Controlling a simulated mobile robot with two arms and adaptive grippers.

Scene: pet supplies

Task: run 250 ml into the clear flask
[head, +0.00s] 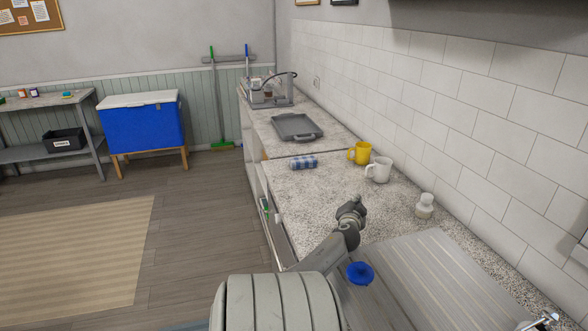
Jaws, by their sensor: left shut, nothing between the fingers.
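No vessel that is plainly a clear flask shows in the head view. A small whitish bottle (425,206) with a rounded top and a beige lower part stands upright on the counter near the tiled wall; I cannot tell whether it is see-through. Part of a metal tap (540,321) shows at the bottom right edge, beside the ribbed grey drainboard (445,285). My left gripper (354,204) is shut and empty over the speckled counter, left of the bottle and apart from it. My right gripper is out of view. The sink basin is not visible.
A blue round knobbed object (360,273) lies near the drainboard, beside my arm. A white mug (379,170), yellow mug (359,153) and checked blue cloth roll (303,162) stand farther along. A grey tray (297,127) lies beyond. Counter between the roll and my gripper is clear.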

